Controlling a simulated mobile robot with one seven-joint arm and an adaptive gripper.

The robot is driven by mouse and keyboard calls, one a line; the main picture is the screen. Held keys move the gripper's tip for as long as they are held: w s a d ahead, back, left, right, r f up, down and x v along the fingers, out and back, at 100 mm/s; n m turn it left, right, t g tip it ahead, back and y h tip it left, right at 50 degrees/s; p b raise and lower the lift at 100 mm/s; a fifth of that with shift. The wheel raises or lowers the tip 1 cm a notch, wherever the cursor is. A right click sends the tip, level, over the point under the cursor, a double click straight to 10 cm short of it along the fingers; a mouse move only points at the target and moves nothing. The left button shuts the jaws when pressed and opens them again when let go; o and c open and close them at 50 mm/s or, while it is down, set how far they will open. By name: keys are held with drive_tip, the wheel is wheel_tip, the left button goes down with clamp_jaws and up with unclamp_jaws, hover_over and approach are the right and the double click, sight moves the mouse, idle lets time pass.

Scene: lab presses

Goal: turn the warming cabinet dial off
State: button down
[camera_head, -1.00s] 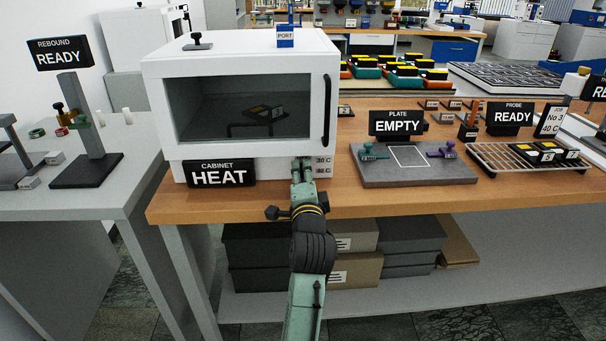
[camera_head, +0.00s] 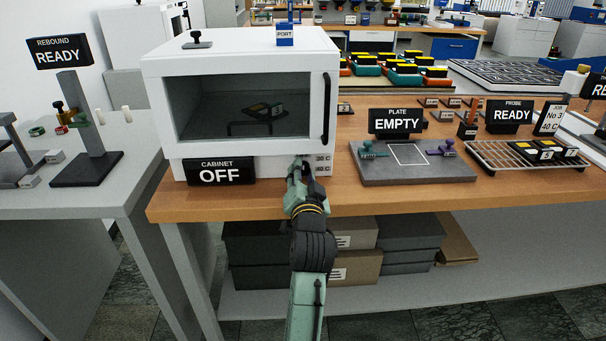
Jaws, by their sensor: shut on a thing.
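The white warming cabinet (camera_head: 245,52) stands on the left of the wooden bench with its door closed. Its sign (camera_head: 220,171) reads "CABINET OFF". My gripper (camera_head: 298,166) is at the lower right of the cabinet front, beside the labels (camera_head: 323,164) marked 30 C and 40 C. It is shut at the place of the dial. The dial itself is hidden behind my gripper, so its pointer cannot be seen.
Right of the cabinet, a grey plate (camera_head: 415,174) with two small clamps stands below an "EMPTY" sign (camera_head: 397,122). A wire rack (camera_head: 490,158) with dark blocks lies farther right. The cabinet's black door handle (camera_head: 326,110) is above my gripper. Bare bench top lies between cabinet and plate.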

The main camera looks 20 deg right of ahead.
drive_tip(key=shift+n, duration=0.3)
drive_tip(key=c, duration=1.5)
unclamp_jaws()
drive_tip(key=shift+c, duration=0.2)
drive_tip(key=v, duration=0.7)
drive_tip(key=shift+s, duration=0.3)
drive_tip(key=shift+a, duration=0.1)
